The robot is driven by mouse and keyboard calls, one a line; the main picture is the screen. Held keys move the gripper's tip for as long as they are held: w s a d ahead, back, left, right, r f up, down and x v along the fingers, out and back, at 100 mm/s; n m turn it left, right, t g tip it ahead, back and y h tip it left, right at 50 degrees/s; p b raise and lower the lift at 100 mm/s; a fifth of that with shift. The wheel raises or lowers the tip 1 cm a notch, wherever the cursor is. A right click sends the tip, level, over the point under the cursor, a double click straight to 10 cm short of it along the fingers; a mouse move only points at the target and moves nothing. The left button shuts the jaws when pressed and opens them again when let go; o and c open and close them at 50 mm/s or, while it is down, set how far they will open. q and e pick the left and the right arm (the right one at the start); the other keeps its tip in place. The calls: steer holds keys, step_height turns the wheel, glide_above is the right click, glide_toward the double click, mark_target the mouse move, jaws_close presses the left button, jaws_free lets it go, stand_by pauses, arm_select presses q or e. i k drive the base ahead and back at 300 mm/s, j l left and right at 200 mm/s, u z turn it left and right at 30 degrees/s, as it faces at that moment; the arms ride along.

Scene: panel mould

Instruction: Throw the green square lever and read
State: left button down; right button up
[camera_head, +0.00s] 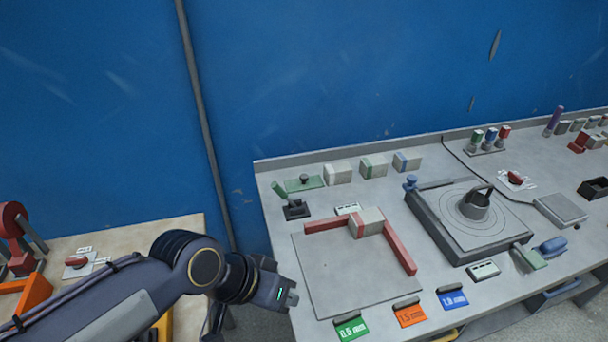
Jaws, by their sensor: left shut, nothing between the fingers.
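A small lever with a green handle (279,188) stands on a dark base (296,210) at the bench's left end; the handle leans left. My left gripper (291,299) is shut and empty, in front of the bench's left edge, apart from both levers.
A grey plate (345,270) with red rails (400,248) fills the bench's left part. Green, orange and blue cards (410,314) stand along the front edge. A turntable unit (470,218) is right of the plate. Several blocks (373,166) line the back.

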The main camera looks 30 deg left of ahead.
mark_target(276, 187)
steer(key=u, duration=1.3)
